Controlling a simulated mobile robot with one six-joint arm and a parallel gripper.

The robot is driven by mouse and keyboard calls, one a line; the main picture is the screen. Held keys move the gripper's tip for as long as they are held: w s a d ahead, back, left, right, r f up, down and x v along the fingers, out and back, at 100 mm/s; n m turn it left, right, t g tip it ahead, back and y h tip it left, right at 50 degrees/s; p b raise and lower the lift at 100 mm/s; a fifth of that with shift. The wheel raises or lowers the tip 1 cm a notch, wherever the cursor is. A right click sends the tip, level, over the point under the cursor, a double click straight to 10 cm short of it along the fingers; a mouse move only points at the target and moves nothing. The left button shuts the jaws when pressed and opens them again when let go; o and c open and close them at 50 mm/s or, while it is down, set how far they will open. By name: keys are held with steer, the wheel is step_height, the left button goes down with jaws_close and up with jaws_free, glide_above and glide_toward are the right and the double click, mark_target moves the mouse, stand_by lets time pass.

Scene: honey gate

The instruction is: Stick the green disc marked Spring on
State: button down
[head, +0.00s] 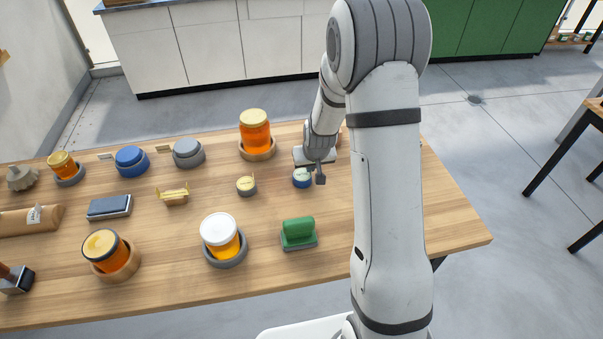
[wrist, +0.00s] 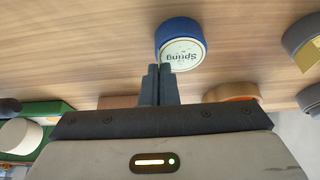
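The disc marked Spring (wrist: 181,53) has a pale face with dark lettering, upside down in the wrist view. It sits on a round blue base (wrist: 178,28); in the head view this blue base (head: 302,183) stands on the wooden table. My gripper (wrist: 158,68) has its two fingers close together with nothing seen between them. In the wrist view the fingertips overlap the disc's near edge; I cannot tell if they touch it. In the head view my gripper (head: 320,179) is just right of the blue base.
A similar pale disc on a grey base (head: 246,186) stands to the left. Several more jars and blocks fill the table's left side.

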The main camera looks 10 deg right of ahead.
step_height(320, 180, up, 8)
steer(key=p, duration=0.4)
stand_by(0.7)
steer(key=shift+p, duration=0.4)
